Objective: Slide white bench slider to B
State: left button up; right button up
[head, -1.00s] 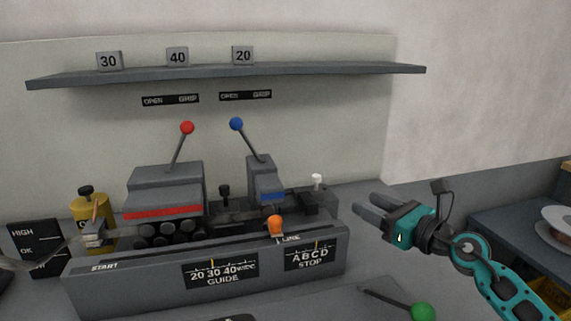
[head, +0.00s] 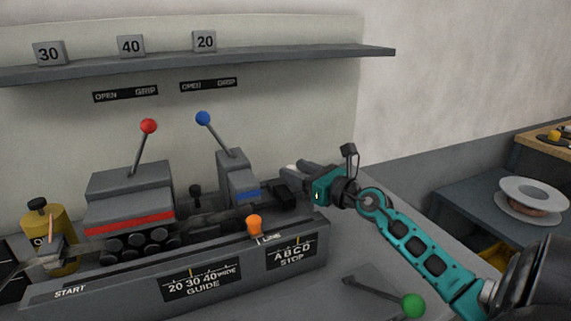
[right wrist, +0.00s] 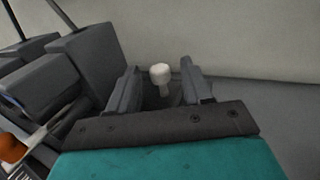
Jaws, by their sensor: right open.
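The white knob of the bench slider (head: 290,168) shows at the far right end of the bench, partly hidden by my right gripper. In the right wrist view the white knob (right wrist: 160,73) stands upright on a pale stem between the two fingers. My right gripper (right wrist: 159,80) is open, one finger on each side of the knob, with visible gaps; it also shows in the head view (head: 297,172). The stop plate (head: 292,253) marked A B C D is on the bench front. Where the slider stands against these letters I cannot tell.
A blue-knobbed lever (head: 203,118) and a red-knobbed lever (head: 148,126) rise from the bench left of my gripper. An orange knob (head: 254,223) is on its front rail. A green-knobbed lever (head: 413,305) lies in front. A shelf (head: 280,56) runs above.

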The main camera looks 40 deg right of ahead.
aim_at(295, 170)
jog(key=shift+w+a, duration=0.15)
jog(key=shift+w, duration=1.95)
jog(key=shift+c, duration=0.2)
grip_shut()
